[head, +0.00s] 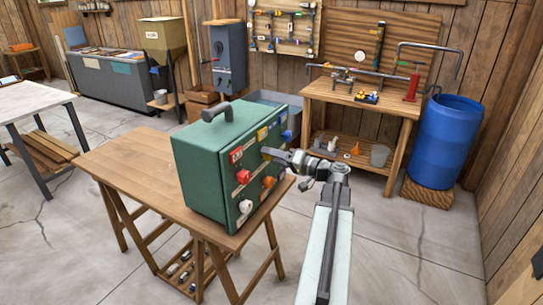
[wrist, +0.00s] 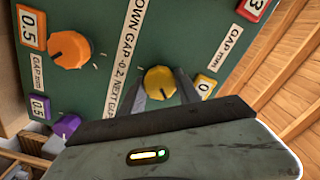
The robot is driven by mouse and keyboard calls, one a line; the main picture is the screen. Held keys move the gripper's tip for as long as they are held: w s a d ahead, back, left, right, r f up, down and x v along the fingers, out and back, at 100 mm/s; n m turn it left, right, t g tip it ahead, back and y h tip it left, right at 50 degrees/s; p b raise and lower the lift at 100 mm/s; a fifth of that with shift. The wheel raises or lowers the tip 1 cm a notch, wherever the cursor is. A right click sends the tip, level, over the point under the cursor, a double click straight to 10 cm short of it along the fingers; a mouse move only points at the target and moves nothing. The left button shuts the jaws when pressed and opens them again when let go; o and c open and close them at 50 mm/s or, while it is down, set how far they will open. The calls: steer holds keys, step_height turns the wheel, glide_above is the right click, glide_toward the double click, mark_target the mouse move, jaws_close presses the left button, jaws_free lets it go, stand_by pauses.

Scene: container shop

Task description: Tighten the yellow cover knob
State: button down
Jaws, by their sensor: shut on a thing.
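The green box (head: 205,165) with a dark handle stands on a wooden table, its knob panel facing my arm. In the wrist view the yellow knob (wrist: 159,79) sits on the green panel (wrist: 190,25), with a white label reading 0 (wrist: 205,85) beside it. My gripper (wrist: 163,92) has one finger on each side of the yellow knob and is shut on it. In the head view my gripper (head: 269,153) reaches the panel from the right and seems to hide the yellow knob.
An orange knob (wrist: 70,49) and a purple knob (wrist: 67,126) sit left of the yellow one, each with a 0.5 label. The head view shows a red knob (head: 243,176) and a white knob (head: 245,207). A workbench (head: 375,100) and blue barrel (head: 446,140) stand behind.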

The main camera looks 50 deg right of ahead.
stand_by(0.3)
steer(key=c, duration=0.9)
jaws_free()
steer(key=shift+o, duration=0.2)
steer(key=v, duration=0.7)
steer(key=shift+s, duration=0.4)
steer(key=shift+d, duration=0.1)
